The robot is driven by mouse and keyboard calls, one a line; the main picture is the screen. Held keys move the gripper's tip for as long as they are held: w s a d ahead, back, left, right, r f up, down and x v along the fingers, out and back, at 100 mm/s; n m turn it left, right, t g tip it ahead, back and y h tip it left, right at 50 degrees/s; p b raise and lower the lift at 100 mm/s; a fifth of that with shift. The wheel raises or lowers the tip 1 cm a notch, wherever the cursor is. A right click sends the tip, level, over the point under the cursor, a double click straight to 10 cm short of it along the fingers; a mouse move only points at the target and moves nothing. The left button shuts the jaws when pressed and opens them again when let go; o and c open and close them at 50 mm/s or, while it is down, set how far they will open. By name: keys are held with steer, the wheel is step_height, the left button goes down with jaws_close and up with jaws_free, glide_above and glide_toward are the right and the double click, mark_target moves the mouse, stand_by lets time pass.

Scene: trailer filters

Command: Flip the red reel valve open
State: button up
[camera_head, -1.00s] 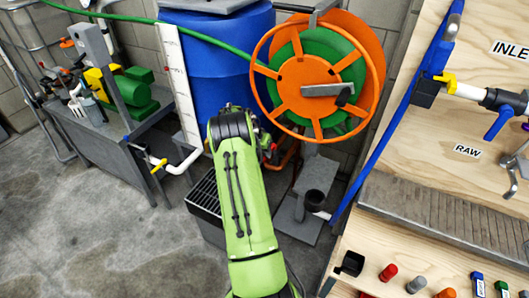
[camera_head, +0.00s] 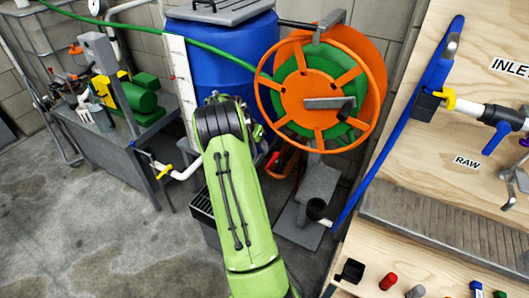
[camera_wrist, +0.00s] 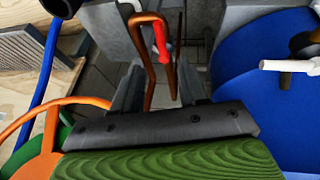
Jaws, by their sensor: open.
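The red valve handle (camera_head: 272,160) shows beneath the orange and green hose reel (camera_head: 318,92), just right of my arm. In the wrist view the red handle (camera_wrist: 161,40) hangs beside a bent copper pipe (camera_wrist: 148,60), at the upper middle. My gripper (camera_wrist: 160,78) is open and empty. Its two dark fingers stand apart, pointing toward the pipe, with part of the pipe seen between them. The handle lies beyond the fingertips; I cannot tell the exact gap. In the head view my green arm hides the gripper.
A blue barrel (camera_head: 225,55) stands behind my arm, and its side fills the right of the wrist view. A wooden panel (camera_head: 450,125) with pipes is at the right. A green hose (camera_head: 140,36) runs to the reel. Bare floor lies at the lower left.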

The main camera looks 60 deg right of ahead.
steer(key=p+v, duration=0.1)
steer(key=v, duration=0.3)
steer(key=shift+a+r, duration=0.15)
steer(key=shift+r, duration=0.25)
steer(key=w+a+r+n+t+y+p, duration=0.15)
steer(key=a+r+n+t+p, duration=0.45)
steer(key=a+r, duration=1.65)
steer(key=s+a+r+n+y+p, duration=0.1)
steer(key=s+a+n, duration=0.4)
steer(key=a, duration=0.5)
steer(key=s+a+r+n+t+y+p, duration=0.1)
steer(key=s+a+r+n+y+p, duration=0.1)
steer(key=s+a+n, duration=0.4)
steer(key=s+a+p, duration=0.1)
steer(key=s+a, duration=0.3)
steer(key=shift+s+a+r+t, duration=0.2)
steer(key=shift+a+t, duration=0.1)
steer(key=shift+a, duration=0.05)
stand_by(2.6)
